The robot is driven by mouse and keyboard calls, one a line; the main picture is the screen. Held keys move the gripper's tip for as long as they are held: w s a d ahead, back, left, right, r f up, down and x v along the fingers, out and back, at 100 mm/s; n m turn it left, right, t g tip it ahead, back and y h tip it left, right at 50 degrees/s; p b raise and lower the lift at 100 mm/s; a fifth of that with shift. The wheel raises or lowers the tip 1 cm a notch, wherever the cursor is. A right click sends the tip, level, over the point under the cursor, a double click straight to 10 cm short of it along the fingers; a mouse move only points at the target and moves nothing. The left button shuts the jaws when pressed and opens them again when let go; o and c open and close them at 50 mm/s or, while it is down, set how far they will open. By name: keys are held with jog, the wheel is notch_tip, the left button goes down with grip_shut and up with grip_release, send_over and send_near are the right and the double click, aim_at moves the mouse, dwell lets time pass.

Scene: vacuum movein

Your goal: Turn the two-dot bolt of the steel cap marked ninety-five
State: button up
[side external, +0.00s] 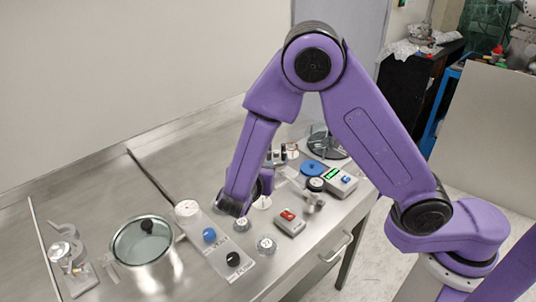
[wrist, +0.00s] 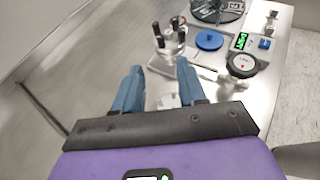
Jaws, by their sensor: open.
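Two small steel caps with pale tops sit on the bench in the side view, one nearer the front (side external: 266,245) and one just behind it (side external: 241,224). Their markings and any bolt dots are too small to read, so I cannot tell which is marked ninety-five. My gripper (wrist: 160,75) shows two blue fingers spread apart in the wrist view, with nothing held between them. A pale shape lies below and between the fingers, partly hidden by my gripper body. In the side view my arm hides most of the gripper.
A panel with blue (side external: 209,235) and black knobs stands beside a lidded pot (side external: 147,248). A red-button box (side external: 290,222) and a green-display box (side external: 340,181) stand on the right.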

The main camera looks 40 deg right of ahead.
aim_at(269, 153)
jog(key=x, duration=1.2)
jog(key=shift+w+d+f, duration=0.15)
jog(key=shift+d+f, duration=0.05)
jog(key=shift+d, duration=0.05)
grip_shut()
